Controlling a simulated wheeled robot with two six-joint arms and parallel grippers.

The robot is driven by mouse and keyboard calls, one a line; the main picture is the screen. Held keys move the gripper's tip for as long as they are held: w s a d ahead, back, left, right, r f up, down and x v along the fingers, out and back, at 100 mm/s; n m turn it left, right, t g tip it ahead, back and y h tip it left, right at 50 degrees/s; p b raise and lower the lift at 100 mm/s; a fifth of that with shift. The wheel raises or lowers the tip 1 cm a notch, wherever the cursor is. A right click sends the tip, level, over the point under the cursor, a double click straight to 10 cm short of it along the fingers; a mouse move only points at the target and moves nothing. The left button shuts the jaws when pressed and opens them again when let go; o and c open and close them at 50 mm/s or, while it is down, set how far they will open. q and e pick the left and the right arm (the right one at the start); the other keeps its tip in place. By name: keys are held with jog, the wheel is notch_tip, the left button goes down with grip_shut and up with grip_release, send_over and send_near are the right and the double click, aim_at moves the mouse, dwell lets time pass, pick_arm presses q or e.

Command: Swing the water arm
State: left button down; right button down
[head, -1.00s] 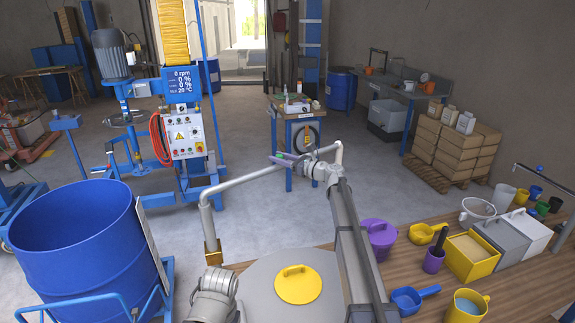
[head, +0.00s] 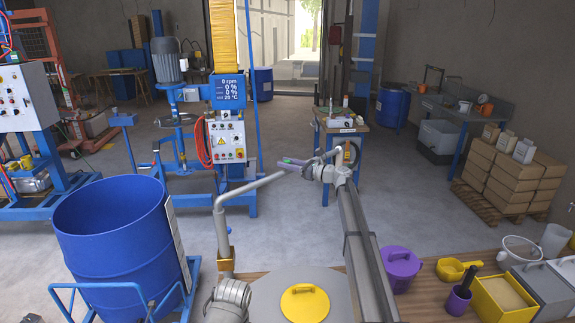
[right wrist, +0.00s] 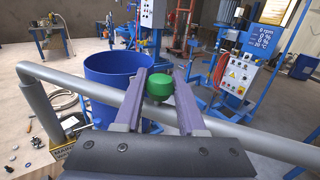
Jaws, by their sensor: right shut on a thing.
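The water arm is a light grey pipe (head: 255,188) in the head view. It rises from an upright post (head: 221,235) with a brass-coloured collar and runs to the right, behind my right gripper. My right gripper (head: 287,162) is at the far part of the pipe. In the right wrist view its two purple fingers (right wrist: 160,90) reach across the pipe (right wrist: 245,137), with a green knob (right wrist: 160,86) between the tips. The gripper is shut on this knob. The pipe's far end is partly hidden by my wrist. My left gripper is not in view.
A blue drum (head: 115,235) stands left of the post. A mixer with a control panel (head: 227,141) stands behind. A small work table (head: 342,126) is beyond my right gripper. A yellow lid (head: 304,302) and purple bucket (head: 401,266) are in front, right of the post.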

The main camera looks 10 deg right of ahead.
jog(key=c, duration=0.5)
grip_release()
jog(key=v, duration=0.7)
jog(key=shift+s+d, duration=0.25)
jog(key=shift+d, duration=0.1)
